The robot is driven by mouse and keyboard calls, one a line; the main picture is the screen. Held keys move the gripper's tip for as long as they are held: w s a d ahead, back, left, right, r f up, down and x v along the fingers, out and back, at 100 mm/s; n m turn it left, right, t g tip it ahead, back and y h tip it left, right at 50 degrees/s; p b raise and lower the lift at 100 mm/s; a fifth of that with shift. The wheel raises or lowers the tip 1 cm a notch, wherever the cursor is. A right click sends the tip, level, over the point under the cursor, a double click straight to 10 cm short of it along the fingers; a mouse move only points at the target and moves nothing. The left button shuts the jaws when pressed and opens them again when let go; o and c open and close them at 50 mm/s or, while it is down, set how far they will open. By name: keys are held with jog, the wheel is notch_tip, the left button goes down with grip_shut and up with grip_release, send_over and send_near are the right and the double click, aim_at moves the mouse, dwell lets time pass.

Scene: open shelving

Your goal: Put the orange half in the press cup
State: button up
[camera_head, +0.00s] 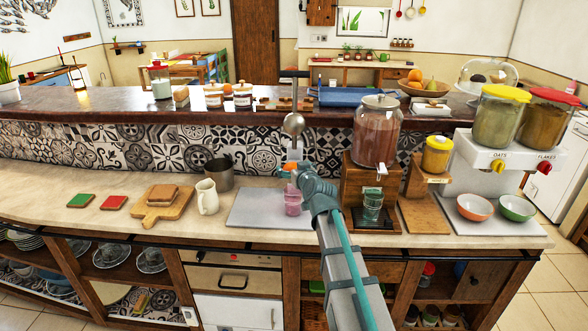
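My arm reaches up from the bottom of the view, and my gripper (289,170) is in front of the press, above the grey board. A small orange patch (291,166), which looks like the orange half, shows right at the fingertips; most of it is hidden. The press (294,124) stands behind, with a round metal head, an upright post and a dark lever on top. The head is above the orange patch, apart from it. The press cup is hidden or too small to make out. Whether the fingers are closed on the orange half I cannot tell.
A pink cup (293,203) stands below my gripper on the grey board (252,212). A drink dispenser (376,135) on a wooden stand is close at right. A white pitcher (207,197) and a metal container (219,172) stand at left. The raised ledge (180,103) runs behind.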

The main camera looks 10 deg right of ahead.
jog(key=shift+r, duration=0.1)
jog(key=shift+r+p, duration=0.2)
jog(key=shift+p, duration=0.15)
jog(key=b+v, duration=0.2)
jog(key=v, duration=1)
jog(key=shift+b, duration=0.4)
jog(key=shift+f, duration=0.15)
jog(key=s+a+f+m+g, duration=0.1)
jog(key=s+f+g, duration=0.4)
jog(key=f, duration=0.8)
jog(key=s+f+g, duration=0.3)
jog(key=s+f, duration=0.3)
jog(key=f, duration=0.8)
jog(key=s+a+f+m+g, duration=0.1)
jog(key=s+f+g, duration=0.4)
jog(key=f, duration=0.8)
jog(key=s+f+g, duration=0.3)
jog(key=s+f, duration=0.4)
jog(key=s, duration=0.5)
jog(key=s+f+g+h, duration=0.1)
jog(key=s+f+g, duration=0.2)
jog(key=s+f, duration=0.5)
jog(key=s+f+g+h, duration=0.1)
jog(key=s+f+g, duration=0.2)
jog(key=s+f, duration=0.5)
jog(key=s, duration=0.8)
jog(key=shift+s, duration=0.35)
